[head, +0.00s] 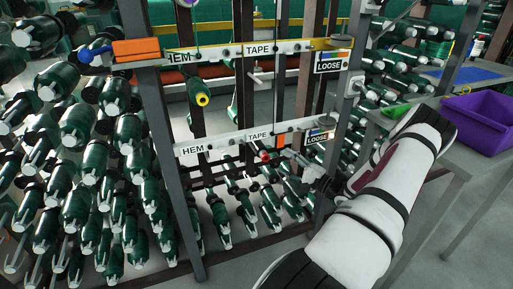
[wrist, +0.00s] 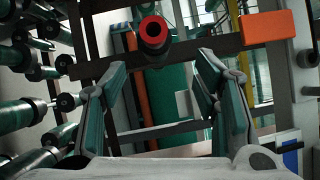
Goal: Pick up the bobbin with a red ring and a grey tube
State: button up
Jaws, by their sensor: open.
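The bobbin with a red ring (wrist: 153,31) shows end-on in the wrist view, above and between my finger tips. Its centre tube looks dark grey. In the head view its red end (head: 264,156) shows by the lower rail, just left of my gripper (head: 287,163). My gripper also fills the lower middle of the wrist view (wrist: 163,62), with its two green-padded fingers spread and nothing between them. The bobbin looks beyond the tips and apart from them. Its body is mostly hidden behind its end.
A bobbin with a yellow ring (head: 203,99) hangs by the upper rail. Labelled rails (head: 220,147) and dark posts (head: 155,120) surround my gripper closely. Several green bobbins crowd the left rack and floor level. A purple bin (head: 485,120) sits on the right table.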

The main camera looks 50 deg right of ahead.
aim_at(264, 151)
jog(key=w+b, duration=0.1)
jog(key=w, duration=0.5)
jog(key=w+b, duration=0.1)
jog(key=w, duration=0.2)
jog(key=shift+a+r+b, duration=0.2)
jog(key=shift+a+b, duration=0.1)
jog(key=shift+w+r, duration=0.1)
jog(key=shift+w, duration=0.25)
jog(key=shift+c, duration=0.2)
jog(key=c, duration=1.3)
